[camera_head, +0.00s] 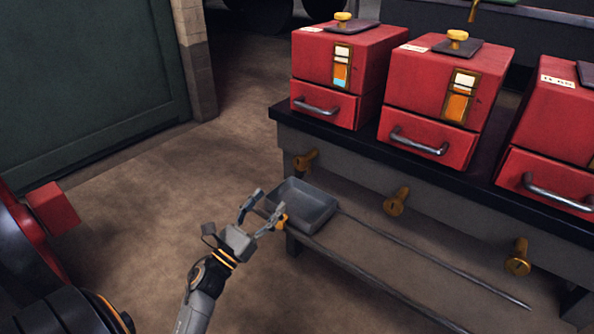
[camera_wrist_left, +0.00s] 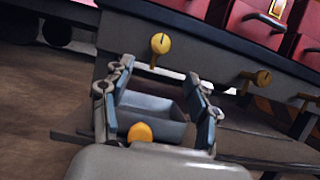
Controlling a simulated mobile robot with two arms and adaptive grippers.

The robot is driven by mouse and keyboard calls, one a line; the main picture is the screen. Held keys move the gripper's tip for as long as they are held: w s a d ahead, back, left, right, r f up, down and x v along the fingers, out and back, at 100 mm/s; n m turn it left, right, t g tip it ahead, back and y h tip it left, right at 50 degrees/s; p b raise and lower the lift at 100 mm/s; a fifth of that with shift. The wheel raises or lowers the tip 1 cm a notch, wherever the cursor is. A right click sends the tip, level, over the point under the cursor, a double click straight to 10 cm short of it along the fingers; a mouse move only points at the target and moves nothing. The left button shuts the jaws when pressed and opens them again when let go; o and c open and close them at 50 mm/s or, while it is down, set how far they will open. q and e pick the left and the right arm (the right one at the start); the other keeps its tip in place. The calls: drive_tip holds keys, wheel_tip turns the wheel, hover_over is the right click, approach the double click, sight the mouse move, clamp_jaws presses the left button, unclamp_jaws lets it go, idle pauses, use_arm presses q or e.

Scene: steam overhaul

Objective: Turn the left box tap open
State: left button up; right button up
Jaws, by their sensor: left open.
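The left box (camera_head: 345,68) is red with a drawer, a level window and a yellow knob on top. Its brass tap (camera_head: 306,159) sticks out of the bench front below it. The tap also shows in the left wrist view (camera_wrist_left: 160,44), above and beyond the fingers. My left gripper (camera_head: 258,206) is open and empty, in front of and below the tap, apart from it. In the left wrist view the open fingers (camera_wrist_left: 158,92) frame a grey tray. My right gripper is not in view.
The grey metal tray (camera_head: 318,222) sits on a low rail under the bench, close to my left gripper. Two more brass taps (camera_head: 397,201) (camera_head: 518,257) line the bench front. More red boxes (camera_head: 447,100) stand on the bench top (camera_head: 440,183). Open floor (camera_head: 150,200) lies to the left.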

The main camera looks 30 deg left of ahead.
sight(298, 164)
use_arm(q)
drive_tip(key=b+x, duration=0.1)
drive_tip(key=x, duration=1.2)
drive_tip(key=shift+w+r, duration=0.3)
drive_tip(key=c, duration=1.2)
